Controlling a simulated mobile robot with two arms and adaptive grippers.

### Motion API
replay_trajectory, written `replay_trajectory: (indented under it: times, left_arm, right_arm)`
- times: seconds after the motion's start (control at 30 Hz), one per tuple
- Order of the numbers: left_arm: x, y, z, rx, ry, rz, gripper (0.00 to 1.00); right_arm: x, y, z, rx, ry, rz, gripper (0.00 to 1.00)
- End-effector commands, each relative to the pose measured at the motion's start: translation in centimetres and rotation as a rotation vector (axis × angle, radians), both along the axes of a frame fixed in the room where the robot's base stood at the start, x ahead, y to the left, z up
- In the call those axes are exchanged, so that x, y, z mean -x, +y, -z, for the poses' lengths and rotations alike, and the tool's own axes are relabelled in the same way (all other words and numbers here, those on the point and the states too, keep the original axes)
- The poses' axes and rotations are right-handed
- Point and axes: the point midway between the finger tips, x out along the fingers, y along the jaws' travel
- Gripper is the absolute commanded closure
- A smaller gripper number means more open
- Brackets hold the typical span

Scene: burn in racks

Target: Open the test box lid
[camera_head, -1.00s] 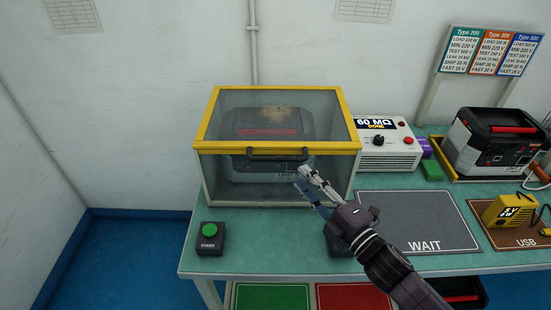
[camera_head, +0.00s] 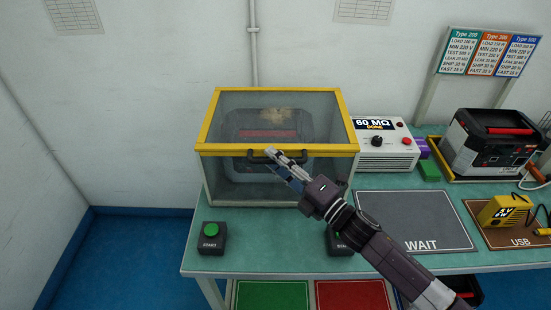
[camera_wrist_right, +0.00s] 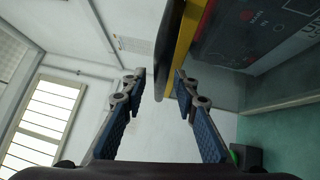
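The test box (camera_head: 232,178) stands on the green bench, with clear walls and a yellow-framed lid (camera_head: 228,146) that is closed. A dark handle (camera_head: 298,153) is on the lid's front edge; in the right wrist view the handle (camera_wrist_right: 163,55) and yellow frame (camera_wrist_right: 186,42) lie just ahead, between the lines of the fingers. My right gripper (camera_head: 271,160) is open, its fingertips at the handle's middle in the head view. It also shows open in the wrist view (camera_wrist_right: 160,82); whether it touches the handle I cannot tell. My left gripper is out of view.
A power unit (camera_head: 262,133) sits inside the box. The START button (camera_head: 211,238) is at front left; another button (camera_head: 340,241) is partly hidden by my arm. A tester reading 60 MΩ (camera_head: 388,150) stands right of the box. The WAIT mat (camera_head: 420,215) is bare.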

Motion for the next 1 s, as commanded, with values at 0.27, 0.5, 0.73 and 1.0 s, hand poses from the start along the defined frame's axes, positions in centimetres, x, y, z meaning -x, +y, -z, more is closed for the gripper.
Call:
replay_trajectory:
  times: [0.27, 0.5, 0.73, 1.0]
  left_arm:
    - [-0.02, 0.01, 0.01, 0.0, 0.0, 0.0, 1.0]
    - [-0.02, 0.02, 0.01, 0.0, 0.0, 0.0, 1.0]
    - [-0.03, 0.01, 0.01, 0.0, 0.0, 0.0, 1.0]
    - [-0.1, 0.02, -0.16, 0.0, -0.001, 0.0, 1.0]
  right_arm:
    - [-0.04, 0.06, 0.04, -0.001, 0.001, 0.0, 0.76]
    - [-0.03, 0.04, 0.05, 0.0, 0.001, 0.0, 1.0]
    - [-0.03, 0.03, 0.08, 0.0, 0.001, 0.0, 1.0]
    - [-0.44, -0.05, -0.45, 0.001, 0.001, 0.0, 1.0]
